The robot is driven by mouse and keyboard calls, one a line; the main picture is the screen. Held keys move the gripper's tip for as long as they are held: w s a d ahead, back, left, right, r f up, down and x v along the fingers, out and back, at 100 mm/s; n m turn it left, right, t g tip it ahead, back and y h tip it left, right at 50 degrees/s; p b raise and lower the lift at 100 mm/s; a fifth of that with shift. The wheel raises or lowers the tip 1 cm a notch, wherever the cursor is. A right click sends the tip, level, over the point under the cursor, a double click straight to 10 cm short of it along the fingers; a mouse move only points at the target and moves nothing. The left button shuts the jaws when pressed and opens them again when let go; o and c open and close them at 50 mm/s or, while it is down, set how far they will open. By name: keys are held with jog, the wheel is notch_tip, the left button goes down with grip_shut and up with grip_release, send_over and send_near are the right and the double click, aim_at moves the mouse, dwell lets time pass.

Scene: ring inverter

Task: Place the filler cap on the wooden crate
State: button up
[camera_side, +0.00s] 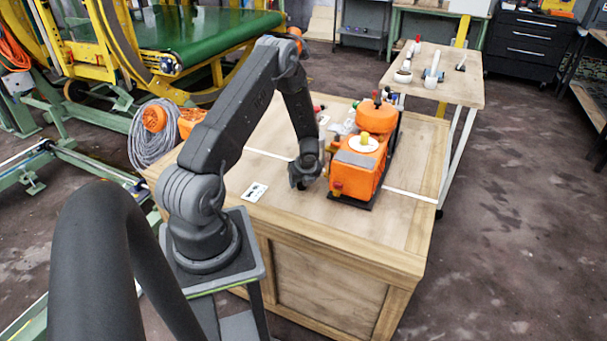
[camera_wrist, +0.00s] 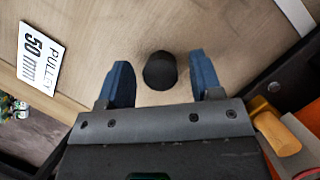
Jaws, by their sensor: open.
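The wooden crate (camera_side: 395,225) fills the middle of the side view, and its top shows in the wrist view (camera_wrist: 110,30). In the wrist view a round black piece, which looks like the filler cap (camera_wrist: 160,69), is at the crate top between my gripper's fingers. My gripper (camera_wrist: 160,82) is open, with blue fingertips on either side of the cap and a gap on each side. In the side view my gripper (camera_side: 305,180) is low over the crate, left of the orange machine (camera_side: 357,165). The cap cannot be made out there.
A white "PULLEY 50 mm" card (camera_wrist: 40,57) lies on the crate, also seen in the side view (camera_side: 255,192). The orange machine stands close on my gripper's right. Small parts lie behind it. The crate's front right top is clear.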

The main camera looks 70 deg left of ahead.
jog(key=w+d+r+n+t, duration=0.1)
jog(key=d+r+n, duration=0.2)
jog(key=d+r, duration=0.45)
jog(key=d+r+n+t, duration=0.1)
jog(key=d+r+n, duration=0.3)
jog(key=r, duration=0.7)
jog(key=w+d+r+n, duration=0.1)
jog(key=d+r, duration=0.6)
jog(key=r, duration=0.3)
jog(key=s+d+r+n+t+h, duration=0.1)
jog(key=s+d+r+n+h, duration=0.1)
jog(key=s+d+r+n, duration=0.3)
jog(key=s+d+r+n+t+h, duration=0.2)
jog(key=s+d+r+n, duration=0.3)
jog(key=d, duration=0.9)
jog(key=s, duration=0.2)
jog(key=shift+s+t, duration=0.3)
jog(key=shift+s, duration=0.1)
jog(key=shift+r, duration=0.1)
jog(key=shift+c, duration=0.2)
